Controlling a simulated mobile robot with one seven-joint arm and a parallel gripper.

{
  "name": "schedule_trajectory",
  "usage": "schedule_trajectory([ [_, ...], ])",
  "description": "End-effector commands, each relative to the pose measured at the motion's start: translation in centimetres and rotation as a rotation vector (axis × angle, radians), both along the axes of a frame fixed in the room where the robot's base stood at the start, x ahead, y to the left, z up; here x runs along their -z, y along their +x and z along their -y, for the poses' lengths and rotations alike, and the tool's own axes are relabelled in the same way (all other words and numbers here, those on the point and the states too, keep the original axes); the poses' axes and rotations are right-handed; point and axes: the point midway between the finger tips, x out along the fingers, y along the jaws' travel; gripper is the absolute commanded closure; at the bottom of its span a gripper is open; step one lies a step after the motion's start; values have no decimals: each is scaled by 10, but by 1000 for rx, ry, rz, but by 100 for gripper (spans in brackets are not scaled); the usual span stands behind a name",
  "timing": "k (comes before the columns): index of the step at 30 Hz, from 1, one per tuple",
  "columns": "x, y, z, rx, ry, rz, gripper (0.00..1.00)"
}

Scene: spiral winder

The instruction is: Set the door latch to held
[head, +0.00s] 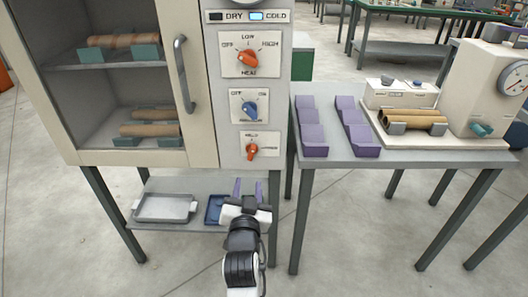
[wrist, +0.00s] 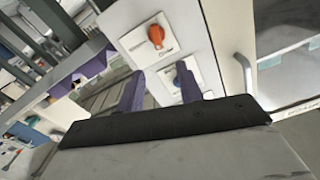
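The door latch knob (head: 252,151) is a small orange knob on the lowest plate of the cabinet's control panel. Its plate has small labels at the top and at the right, too blurred to read surely. Which label the knob points to I cannot tell. An orange knob, seemingly the same one, shows in the wrist view (wrist: 155,36), where the panel looks turned over. My gripper (head: 247,188) is below the panel in the head view, apart from the latch knob. Its two purple fingers stand apart with nothing between them, also in the wrist view (wrist: 160,78).
A blue knob (head: 249,108) and a larger orange heat knob (head: 248,59) sit above the latch. The cabinet door's handle (head: 184,74) is at the left. A lower shelf holds a grey tray (head: 165,207). A side table (head: 345,162) with purple blocks stands right.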

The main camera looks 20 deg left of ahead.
Motion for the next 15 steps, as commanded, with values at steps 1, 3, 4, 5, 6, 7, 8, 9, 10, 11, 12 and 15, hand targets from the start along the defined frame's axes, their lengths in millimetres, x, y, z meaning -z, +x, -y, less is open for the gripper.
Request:
schedule_trajectory([
  [1, 3, 1, 2, 5, -1, -10, 64],
  [3, 4, 3, 2, 8, -2, -14, 64],
  [4, 4, 5, 1, 8, -2, -13, 64],
  [5, 3, 8, 1, 8, -2, -13, 64],
  [6, 3, 12, -1, 8, -3, -13, 64],
  [7, 3, 16, -2, 8, -3, -12, 64],
  [8, 2, 21, -3, 8, -3, -11, 64],
  [9, 2, 27, -5, 8, -3, -11, 64],
  [10, 1, 33, -7, 8, -3, -11, 64],
  [11, 1, 39, -8, 7, -2, -11, 64],
  [12, 1, 47, -11, 7, -3, -10, 64],
  [15, 1, 68, -17, 7, -3, -10, 64],
])
